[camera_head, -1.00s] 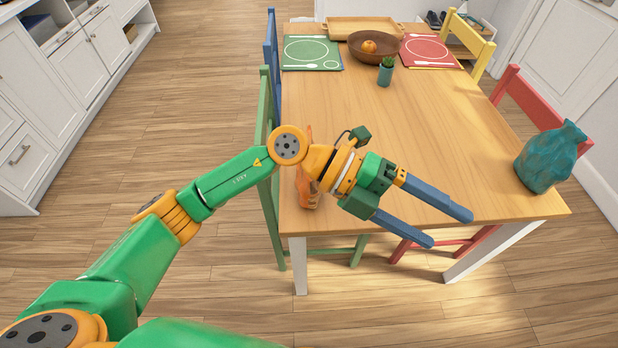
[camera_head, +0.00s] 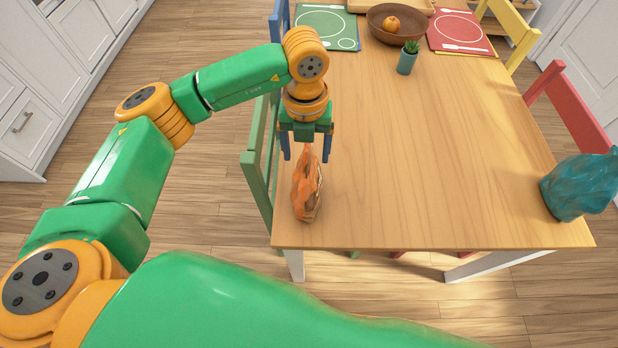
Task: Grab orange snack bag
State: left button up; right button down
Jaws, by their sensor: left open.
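The orange snack bag (camera_head: 308,190) stands near the front left corner of the wooden table (camera_head: 420,190). Its pointed top faces up. My left gripper (camera_head: 306,156) is open and points down, its two blue fingers either side of the bag's top in the picture. I cannot tell whether the fingers touch the bag or how far they are from it in depth. My right gripper is not in view.
A teal bag-like object (camera_head: 580,187) stands at the table's right edge. A potted plant (camera_head: 407,58), a wooden bowl (camera_head: 396,25) with an orange fruit and placemats are at the back. A green chair (camera_head: 256,165) is at the left edge. The table's middle is clear.

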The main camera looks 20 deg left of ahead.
pick_arm(q)
jog(key=f, duration=0.3)
jog(key=shift+s+f+p, duration=0.25)
jog(key=shift+s+p, duration=0.05)
jog(key=shift+w+f, duration=0.15)
jog(key=shift+w, duration=0.15)
jog(key=shift+s, duration=0.25)
jog(key=c, duration=1.1)
jog(key=shift+w, duration=0.15)
grip_shut()
